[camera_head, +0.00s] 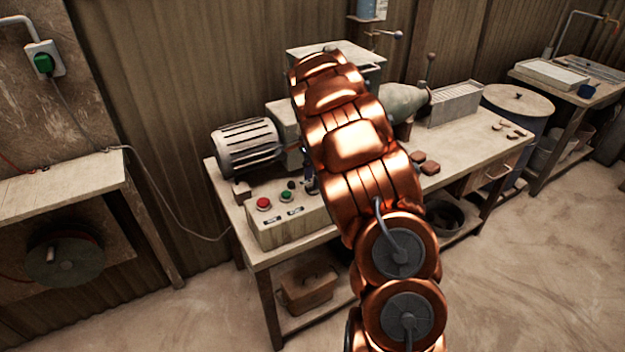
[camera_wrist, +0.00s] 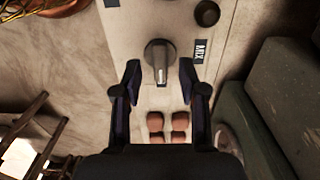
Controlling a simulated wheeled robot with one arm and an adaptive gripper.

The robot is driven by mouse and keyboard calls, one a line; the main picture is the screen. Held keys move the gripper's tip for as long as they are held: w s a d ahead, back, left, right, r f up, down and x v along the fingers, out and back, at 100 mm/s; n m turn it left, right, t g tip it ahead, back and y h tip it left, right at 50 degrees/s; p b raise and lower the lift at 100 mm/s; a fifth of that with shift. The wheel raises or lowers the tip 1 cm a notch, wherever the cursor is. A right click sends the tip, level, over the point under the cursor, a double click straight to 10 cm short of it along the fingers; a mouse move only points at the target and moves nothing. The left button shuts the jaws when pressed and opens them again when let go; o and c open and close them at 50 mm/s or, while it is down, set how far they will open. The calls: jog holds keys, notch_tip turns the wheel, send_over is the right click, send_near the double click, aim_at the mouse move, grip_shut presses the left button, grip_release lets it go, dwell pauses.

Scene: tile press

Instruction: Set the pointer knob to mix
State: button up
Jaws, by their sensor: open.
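In the wrist view, the pointer knob (camera_wrist: 158,52) is a dark round knob with a raised grip bar on a pale panel (camera_wrist: 126,22). A light mark on the bar faces down in the picture. The black label "MIX" (camera_wrist: 201,51) is to the knob's right, so the mark does not face it. My gripper (camera_wrist: 160,78) is open, with one dark finger on each side of the knob's lower part and gaps visible between. I cannot tell how far the fingertips are above the panel. In the head view, my copper arm hides the knob; the control box (camera_head: 280,233) shows beside it.
On the control box are a red button (camera_head: 264,204) and a green button (camera_head: 286,196). A dark round button (camera_wrist: 207,13) is above the label in the wrist view. A motor (camera_head: 247,146) stands behind the box. Several brown tiles (camera_head: 430,168) lie on the bench (camera_head: 470,145).

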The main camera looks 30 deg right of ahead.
jog(key=shift+f, duration=0.95)
grip_shut()
